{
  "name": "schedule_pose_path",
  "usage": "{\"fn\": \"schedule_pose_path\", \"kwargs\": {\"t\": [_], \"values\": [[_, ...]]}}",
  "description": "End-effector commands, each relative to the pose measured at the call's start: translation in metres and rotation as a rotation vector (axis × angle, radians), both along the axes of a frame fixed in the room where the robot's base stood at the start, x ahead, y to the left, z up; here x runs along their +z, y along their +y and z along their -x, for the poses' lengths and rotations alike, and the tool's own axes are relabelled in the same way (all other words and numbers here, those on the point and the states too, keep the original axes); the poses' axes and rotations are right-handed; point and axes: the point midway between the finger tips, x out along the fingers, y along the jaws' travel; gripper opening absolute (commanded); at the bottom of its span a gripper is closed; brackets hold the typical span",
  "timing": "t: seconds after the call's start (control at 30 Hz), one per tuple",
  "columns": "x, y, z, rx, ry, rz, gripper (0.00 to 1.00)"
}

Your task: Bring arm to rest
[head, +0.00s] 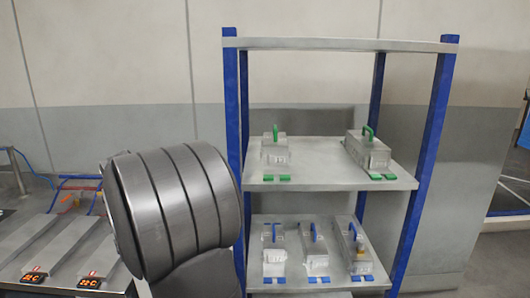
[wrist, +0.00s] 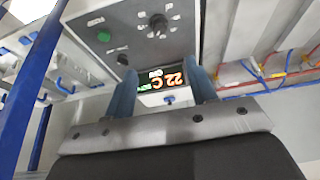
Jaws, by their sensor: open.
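My gripper (wrist: 163,73) shows in the wrist view with its two blue-grey fingers apart and nothing between them. Behind the fingers is a grey control panel (wrist: 135,30) with black knobs, a green button and a lit display (wrist: 165,79) that reads upside down. I cannot tell how far the fingers are from the panel. In the head view, a large dark grey ribbed part of my arm (head: 175,210) fills the lower left centre. The gripper itself is not visible there.
A rack with blue posts (head: 232,110) stands right of my arm. Its middle shelf (head: 315,160) holds two green-handled boxes; the lower shelf holds three blue-handled boxes (head: 314,250). At left is a grey bench (head: 50,245) with orange-lit displays (head: 34,278). Coloured tubing (wrist: 270,75) shows in the wrist view.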

Motion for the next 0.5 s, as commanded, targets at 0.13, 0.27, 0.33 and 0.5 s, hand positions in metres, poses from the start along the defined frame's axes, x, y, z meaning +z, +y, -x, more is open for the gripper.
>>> {"fn": "schedule_pose_path", "kwargs": {"t": [0.13,0.27,0.33,0.5], "values": [[-0.033,0.0,-0.013,-0.001,0.005,0.004,0.52],[-0.058,-0.001,-0.023,-0.002,0.004,0.004,0.52],[-0.071,-0.001,-0.029,-0.002,0.004,0.004,0.52],[-0.102,0.0,-0.042,-0.001,0.004,0.003,0.52]]}}
